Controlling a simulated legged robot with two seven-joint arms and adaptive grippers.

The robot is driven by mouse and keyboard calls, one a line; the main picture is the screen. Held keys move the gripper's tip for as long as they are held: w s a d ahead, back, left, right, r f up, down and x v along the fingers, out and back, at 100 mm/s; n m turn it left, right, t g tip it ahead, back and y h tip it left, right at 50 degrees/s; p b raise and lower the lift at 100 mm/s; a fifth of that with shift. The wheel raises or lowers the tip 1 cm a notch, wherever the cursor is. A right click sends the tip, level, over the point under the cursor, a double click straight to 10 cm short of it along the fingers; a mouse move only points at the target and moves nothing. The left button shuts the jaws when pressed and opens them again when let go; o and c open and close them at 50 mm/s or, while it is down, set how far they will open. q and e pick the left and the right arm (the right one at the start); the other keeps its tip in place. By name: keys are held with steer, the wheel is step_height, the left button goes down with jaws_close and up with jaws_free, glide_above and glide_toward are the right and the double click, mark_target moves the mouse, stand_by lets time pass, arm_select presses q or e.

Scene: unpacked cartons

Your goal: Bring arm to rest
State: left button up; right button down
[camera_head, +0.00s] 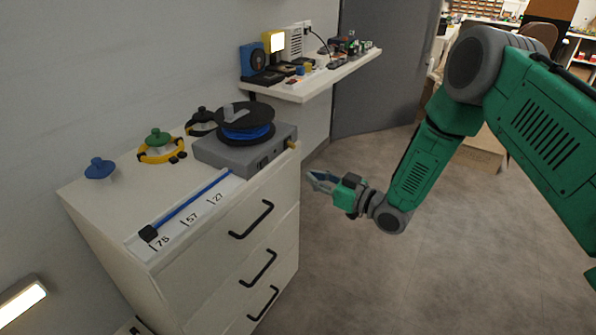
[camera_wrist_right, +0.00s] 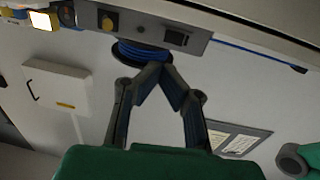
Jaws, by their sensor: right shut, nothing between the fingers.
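My right gripper (camera_head: 312,179) hangs in free air to the right of the white drawer cabinet (camera_head: 225,262), near its top right corner. It also shows in the right wrist view (camera_wrist_right: 160,72), where its fingertips meet with nothing between them. The green right arm (camera_head: 425,165) comes in from the right, bent at the elbow. My left gripper is in neither view.
On the cabinet stand a grey box (camera_head: 212,152) with a blue cable spool (camera_head: 247,132), a blue knob (camera_head: 99,168) and a yellow ring with a green top (camera_head: 160,146). A cluttered wall shelf (camera_head: 300,91) is behind. The floor (camera_head: 400,285) below the arm is clear.

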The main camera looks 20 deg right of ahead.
steer(key=s+a+f+m+g+h, duration=0.2)
steer(key=s+f+m+g+h, duration=0.4)
steer(key=s+f, duration=1)
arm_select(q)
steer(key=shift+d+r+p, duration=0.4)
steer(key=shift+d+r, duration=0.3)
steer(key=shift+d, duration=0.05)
arm_select(e)
steer(key=s+d+f+g+h, duration=0.1)
steer(key=s+g, duration=0.3)
steer(key=s, duration=0.8)
steer(key=s+d+f+g+h, duration=0.1)
steer(key=s+g, duration=0.3)
steer(key=s, duration=0.8)
steer(key=shift+d+g+h, duration=0.4)
steer(key=shift+d+h, duration=0.2)
steer(key=shift+d, duration=0.1)
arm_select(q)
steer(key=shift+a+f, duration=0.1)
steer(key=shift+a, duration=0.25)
arm_select(e)
steer(key=shift+w+a+r, duration=0.1)
steer(key=shift+a, duration=0.25)
